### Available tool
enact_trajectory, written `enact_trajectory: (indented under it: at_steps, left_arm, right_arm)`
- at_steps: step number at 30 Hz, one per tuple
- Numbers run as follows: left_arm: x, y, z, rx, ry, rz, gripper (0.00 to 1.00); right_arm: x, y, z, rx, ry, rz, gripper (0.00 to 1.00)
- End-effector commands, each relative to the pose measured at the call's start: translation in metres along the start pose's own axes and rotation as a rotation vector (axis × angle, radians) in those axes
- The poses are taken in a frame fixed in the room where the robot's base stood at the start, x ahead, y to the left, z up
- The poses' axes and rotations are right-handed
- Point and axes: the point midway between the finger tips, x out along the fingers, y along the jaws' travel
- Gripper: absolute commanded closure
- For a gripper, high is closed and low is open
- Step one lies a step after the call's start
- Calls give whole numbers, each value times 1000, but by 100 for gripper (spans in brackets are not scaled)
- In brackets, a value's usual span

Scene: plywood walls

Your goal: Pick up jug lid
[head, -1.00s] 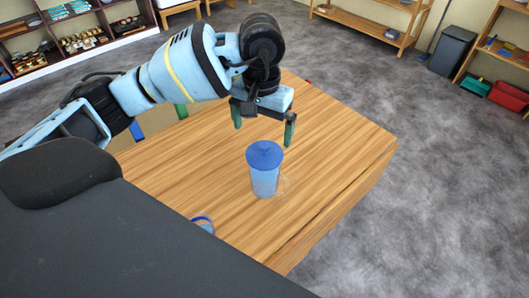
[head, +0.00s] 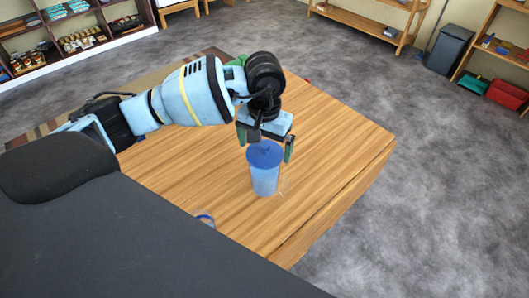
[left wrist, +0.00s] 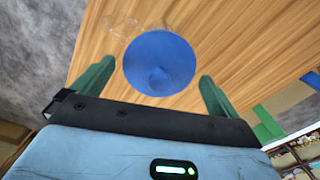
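The jug lid (head: 265,153) is a round blue disc with a small knob, sitting on top of a translucent blue jug (head: 265,181) that stands upright on the wooden table. My left gripper (head: 265,150) is open, pointing down at the lid, with its green fingers set wide apart. In the left wrist view the lid (left wrist: 159,63) lies between and just beyond the two fingertips (left wrist: 155,75), apart from both. Most of the jug is hidden under the lid there. My right gripper is in neither view.
The wooden table (head: 330,140) has clear room right of and behind the jug. A small clear cup-like thing with a blue rim (head: 205,219) is at the near left edge, partly hidden. A faint transparent object (left wrist: 125,27) lies beside the jug.

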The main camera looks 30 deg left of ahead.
Motion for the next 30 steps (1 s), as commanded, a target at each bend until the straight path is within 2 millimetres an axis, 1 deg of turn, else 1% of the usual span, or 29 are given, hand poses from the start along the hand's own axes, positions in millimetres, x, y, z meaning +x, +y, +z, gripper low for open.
enact_trajectory:
  at_steps: [1,8,16,20,23,26,27,28,30]
  left_arm:
    - [0,0,0,0,0,0,8]
    - [0,0,0,0,0,0,38]
    - [-1,0,0,0,1,1,39]
    - [-6,0,-1,-1,1,1,39]
    - [-14,0,-1,-1,2,1,39]
    - [-27,0,-1,0,2,2,39]
    - [-34,0,-1,0,3,2,39]
    - [-36,-3,0,-2,0,0,39]
    - [-34,-20,4,-6,-3,-2,39]
  right_arm:
    - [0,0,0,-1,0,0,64]
    - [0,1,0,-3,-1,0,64]
    - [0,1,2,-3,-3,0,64]
    - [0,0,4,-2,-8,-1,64]
    - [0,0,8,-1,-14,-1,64]
    - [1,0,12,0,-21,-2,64]
    - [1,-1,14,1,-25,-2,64]
    - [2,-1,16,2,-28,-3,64]
    - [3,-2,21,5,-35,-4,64]
